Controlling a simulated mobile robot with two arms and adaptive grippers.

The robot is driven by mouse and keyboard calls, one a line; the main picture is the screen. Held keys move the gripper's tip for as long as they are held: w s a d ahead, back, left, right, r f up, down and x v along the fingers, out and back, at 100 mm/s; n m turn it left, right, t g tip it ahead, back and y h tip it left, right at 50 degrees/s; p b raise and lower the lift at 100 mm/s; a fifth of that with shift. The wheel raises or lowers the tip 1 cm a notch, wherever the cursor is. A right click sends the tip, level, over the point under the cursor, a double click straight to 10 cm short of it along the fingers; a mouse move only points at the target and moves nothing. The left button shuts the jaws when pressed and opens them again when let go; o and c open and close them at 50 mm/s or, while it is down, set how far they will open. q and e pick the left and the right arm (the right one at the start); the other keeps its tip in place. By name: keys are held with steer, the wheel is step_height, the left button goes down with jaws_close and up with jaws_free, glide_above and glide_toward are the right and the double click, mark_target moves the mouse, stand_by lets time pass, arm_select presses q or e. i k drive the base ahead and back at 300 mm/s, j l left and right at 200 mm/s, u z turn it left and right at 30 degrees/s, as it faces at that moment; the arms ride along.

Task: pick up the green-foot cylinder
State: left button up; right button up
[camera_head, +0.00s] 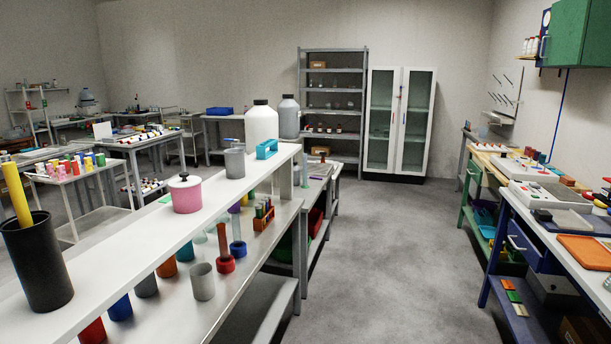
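No cylinder with a clearly green foot can be made out. On the bench level under the white shelf, a glass cylinder with a red foot (225,263) stands upright beside one with a blue foot (238,248). A pale greenish glass piece (199,237) stands behind them, partly hidden by the shelf; its foot cannot be told. Neither of my grippers is in view.
The white shelf (112,262) carries a black pot (38,265), a pink lidded jar (185,196), a grey beaker (235,163) and a white bottle (261,124). Coloured cups and a grey cup (202,282) stand below. The grey floor (385,250) is clear between benches.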

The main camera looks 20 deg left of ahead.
mark_target(304, 185)
steer(key=i+z, duration=0.1)
steer(key=i, duration=2.05)
steer(key=i+u, duration=0.1)
steer(key=i, duration=0.65)
steer(key=i+l, duration=0.1)
steer(key=i, duration=0.6)
steer(key=i+l+u, duration=0.15)
steer(key=i, duration=0.6)
